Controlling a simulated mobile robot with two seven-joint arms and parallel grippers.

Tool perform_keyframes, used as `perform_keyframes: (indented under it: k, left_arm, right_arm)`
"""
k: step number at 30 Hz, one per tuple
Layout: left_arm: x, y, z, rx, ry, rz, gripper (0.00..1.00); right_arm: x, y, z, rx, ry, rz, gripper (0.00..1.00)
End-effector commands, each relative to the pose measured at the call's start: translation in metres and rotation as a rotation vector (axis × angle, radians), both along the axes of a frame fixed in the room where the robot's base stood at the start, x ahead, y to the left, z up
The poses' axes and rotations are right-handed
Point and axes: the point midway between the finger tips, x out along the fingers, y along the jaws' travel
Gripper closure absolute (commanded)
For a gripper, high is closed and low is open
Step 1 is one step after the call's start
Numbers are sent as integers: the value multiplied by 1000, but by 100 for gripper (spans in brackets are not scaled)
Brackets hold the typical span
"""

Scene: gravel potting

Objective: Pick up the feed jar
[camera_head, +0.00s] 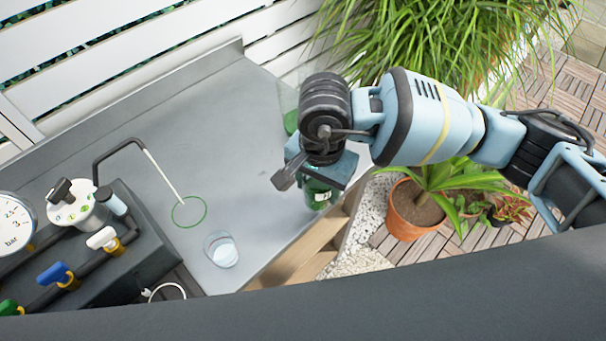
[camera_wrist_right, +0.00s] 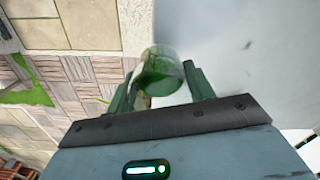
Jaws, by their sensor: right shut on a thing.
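A clear jar with green contents (camera_head: 318,197), which I take to be the feed jar, is at the right edge of the grey bench, partly hidden under my right gripper (camera_head: 308,178). In the right wrist view the jar (camera_wrist_right: 159,72) is between the two fingers of my right gripper (camera_wrist_right: 160,88), which is shut on it. Whether the jar still touches the bench cannot be told. My left gripper is not in view.
A clear vessel with green in it (camera_head: 290,121) stands behind my right arm. A small glass with white contents (camera_head: 222,250) and a green ring (camera_head: 189,211) are on the bench (camera_head: 190,120). Valves and a gauge (camera_head: 14,222) are at left, a potted plant (camera_head: 413,215) at right.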

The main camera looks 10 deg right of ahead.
Motion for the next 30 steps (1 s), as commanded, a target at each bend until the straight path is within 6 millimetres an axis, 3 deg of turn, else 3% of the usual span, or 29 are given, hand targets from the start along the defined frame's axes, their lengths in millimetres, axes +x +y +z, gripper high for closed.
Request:
perform_keyframes:
  k: [13, 30]
  left_arm:
    - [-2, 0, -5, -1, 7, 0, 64]
    - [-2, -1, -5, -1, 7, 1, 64]
  right_arm:
    - [-26, -29, 4, 1, -1, -1, 77]
    - [-36, -41, 6, 2, -1, -1, 77]
